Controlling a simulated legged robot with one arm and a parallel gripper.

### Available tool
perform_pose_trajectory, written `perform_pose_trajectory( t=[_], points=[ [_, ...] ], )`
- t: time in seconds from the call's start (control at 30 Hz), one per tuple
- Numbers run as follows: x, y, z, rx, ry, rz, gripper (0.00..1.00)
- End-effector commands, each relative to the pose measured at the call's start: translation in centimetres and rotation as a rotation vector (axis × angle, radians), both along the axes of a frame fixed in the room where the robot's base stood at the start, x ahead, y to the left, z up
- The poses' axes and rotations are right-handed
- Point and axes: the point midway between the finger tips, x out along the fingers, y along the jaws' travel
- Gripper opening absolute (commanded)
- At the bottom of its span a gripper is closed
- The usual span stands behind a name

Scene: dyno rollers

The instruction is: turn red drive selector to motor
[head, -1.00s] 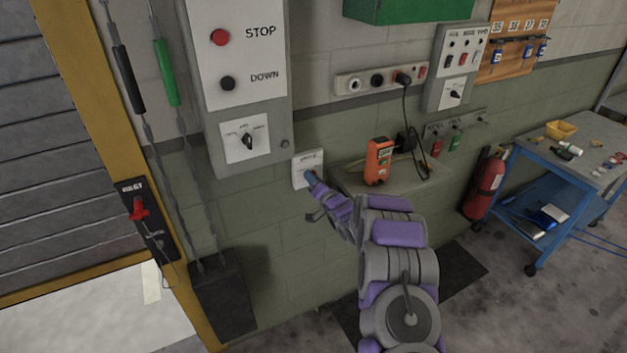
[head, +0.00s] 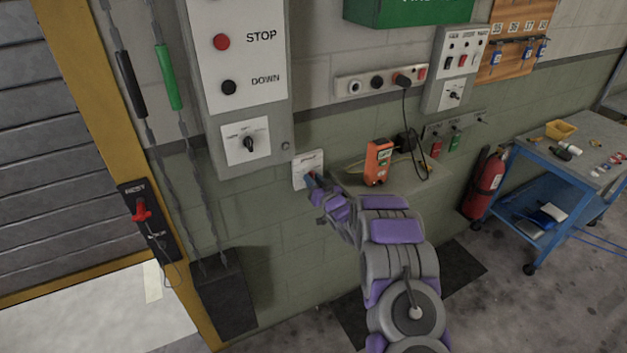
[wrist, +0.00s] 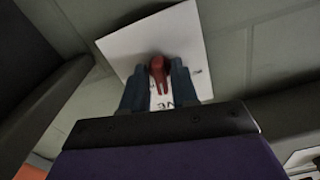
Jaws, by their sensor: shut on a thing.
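The red drive selector (wrist: 158,72) is a small red knob on a white square plate (wrist: 190,45) in the wrist view. My gripper (wrist: 158,80) has one blue-grey finger on each side of the knob and is shut on it. In the head view the white plate (head: 299,160) is on the wall below the grey control box, and my gripper (head: 311,181) is at its lower part. The knob is hidden there by the fingers. The plate's lettering is partly covered and too small to read.
A grey STOP/DOWN control box (head: 245,100) hangs just above the plate. A shelf (head: 350,182) with an orange device (head: 378,162) is close on the right. Open floor lies below.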

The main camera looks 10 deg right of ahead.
Motion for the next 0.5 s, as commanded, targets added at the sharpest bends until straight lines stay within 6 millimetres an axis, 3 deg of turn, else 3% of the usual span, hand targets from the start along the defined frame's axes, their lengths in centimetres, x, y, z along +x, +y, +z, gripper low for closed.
perform_pose_trajectory(
  t=[0.5],
  points=[
    [-0.04, -0.04, -0.21, -0.467, -0.151, -0.001, 0.00]
  ],
)
